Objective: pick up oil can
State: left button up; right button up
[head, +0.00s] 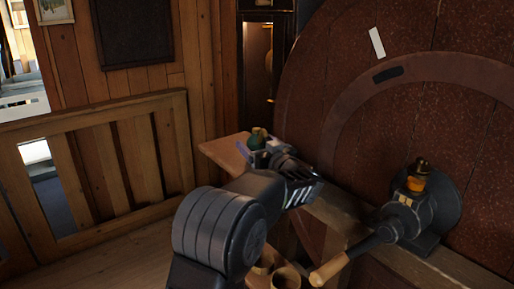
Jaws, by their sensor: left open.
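My left gripper (262,152) is at the far end of the wooden bench, with my arm reaching up to it from the bottom of the head view. Its jaws are open. A small dark green object (258,138), which looks like the oil can, stands upright at the jaws. Its top shows above the fingers, and its lower part is hidden by the gripper. I cannot tell whether the fingers touch it. My right gripper is not in view.
A dark hand-cranked tool (400,222) with a wooden handle sits on the bench at right, with an amber and brown item (416,178) above it. A large reddish round wooden panel (330,85) rises behind. A wooden railing (100,165) stands at left.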

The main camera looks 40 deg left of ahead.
pick_arm(q)
jog(key=shift+w+a, duration=0.15)
jog(key=shift+a, duration=0.05)
dwell(0.5)
jog(key=c, duration=1.5)
jog(key=shift+o, duration=0.2)
notch_tip(320, 180, up, 10)
jog(key=shift+r+p, duration=0.1)
jog(key=shift+p, duration=0.7)
